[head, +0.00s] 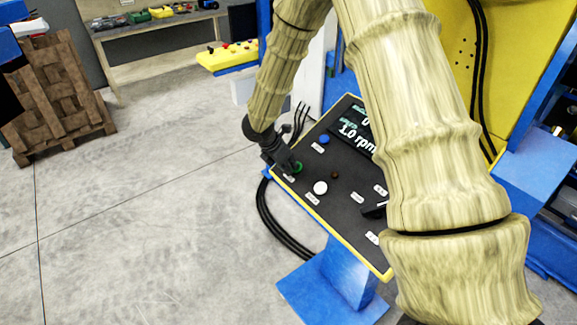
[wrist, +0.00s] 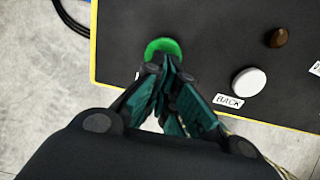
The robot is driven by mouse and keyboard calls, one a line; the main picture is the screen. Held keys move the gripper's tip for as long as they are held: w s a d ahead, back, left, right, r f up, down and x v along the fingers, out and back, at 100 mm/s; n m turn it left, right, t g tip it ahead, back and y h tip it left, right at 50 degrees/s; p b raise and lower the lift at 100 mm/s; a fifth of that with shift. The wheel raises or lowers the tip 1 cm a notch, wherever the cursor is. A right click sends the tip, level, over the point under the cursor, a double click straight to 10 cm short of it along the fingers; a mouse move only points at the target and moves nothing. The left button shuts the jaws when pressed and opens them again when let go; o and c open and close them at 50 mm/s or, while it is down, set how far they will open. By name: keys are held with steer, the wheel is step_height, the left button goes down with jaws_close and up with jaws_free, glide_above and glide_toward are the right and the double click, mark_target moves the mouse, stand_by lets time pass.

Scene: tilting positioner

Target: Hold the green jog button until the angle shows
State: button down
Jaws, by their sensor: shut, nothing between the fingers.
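The green jog button (wrist: 163,47) is on a dark control panel with a yellow edge, near the panel's left corner. In the head view the green button (head: 298,167) is partly hidden by my gripper. My gripper (wrist: 162,62) is shut and empty, with its fingertips over the near edge of the button. I cannot tell whether they press it. In the head view my gripper (head: 288,165) reaches the panel from the left. The panel's display (head: 358,130) shows "1.0 rpm" and a line with "0" above it, the rest hidden behind my arm.
A white button (head: 320,187) labelled BACK in the wrist view, a blue button (head: 323,139) and a brown knob (head: 334,174) sit on the same panel (head: 345,205). Black cables (head: 272,222) hang beside it.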

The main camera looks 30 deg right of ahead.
steer(key=shift+b+x, duration=0.45)
steer(key=shift+x, duration=0.35)
steer(key=shift+s+a, duration=0.1)
steer(key=shift+s+d+f, duration=0.1)
steer(key=shift+d+f, duration=0.05)
steer(key=shift+d, duration=0.05)
steer(key=shift+s+a+f, duration=0.15)
stand_by(1.1)
stand_by(5.7)
